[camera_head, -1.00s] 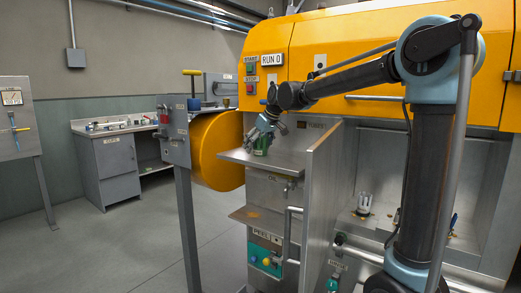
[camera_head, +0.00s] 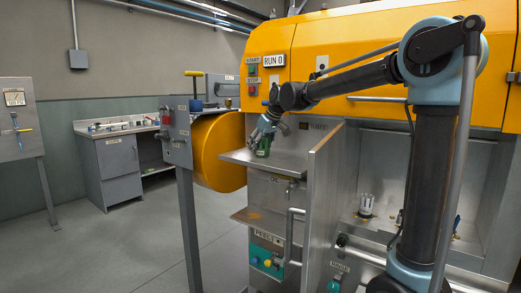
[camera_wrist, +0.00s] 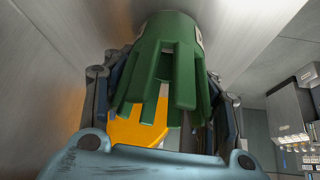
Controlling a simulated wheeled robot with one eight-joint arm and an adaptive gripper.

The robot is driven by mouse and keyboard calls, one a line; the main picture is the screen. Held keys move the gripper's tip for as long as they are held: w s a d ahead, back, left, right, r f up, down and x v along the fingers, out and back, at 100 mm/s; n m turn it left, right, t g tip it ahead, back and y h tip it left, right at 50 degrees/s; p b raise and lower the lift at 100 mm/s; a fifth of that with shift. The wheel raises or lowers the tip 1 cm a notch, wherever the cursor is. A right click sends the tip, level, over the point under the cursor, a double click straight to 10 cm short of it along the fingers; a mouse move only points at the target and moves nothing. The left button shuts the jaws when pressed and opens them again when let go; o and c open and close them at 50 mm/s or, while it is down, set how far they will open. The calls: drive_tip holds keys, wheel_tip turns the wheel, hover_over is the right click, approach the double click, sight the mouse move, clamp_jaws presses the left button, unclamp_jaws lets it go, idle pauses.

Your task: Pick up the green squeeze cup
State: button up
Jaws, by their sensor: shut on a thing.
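The green squeeze cup (camera_wrist: 168,60) is a dark green cup with several prongs. In the wrist view its solid end is away from my palm and its prongs point towards it. My gripper (camera_wrist: 165,90) has its fingers on both sides of the cup and is shut on it. In the head view the cup (camera_head: 264,147) shows under my gripper (camera_head: 265,136), at the steel shelf (camera_head: 285,162) on the machine's left front. Whether the cup touches the shelf I cannot tell.
An open steel door panel (camera_head: 325,190) stands just right of the shelf. An orange round housing (camera_head: 219,152) is to its left. A pronged clear cup (camera_head: 366,204) stands in the machine's bay at right. A grey cabinet (camera_head: 112,165) is at the back left.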

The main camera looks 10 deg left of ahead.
wheel_tip(320, 180, up, 18)
drive_tip(key=shift+f, duration=0.1)
idle(0.4)
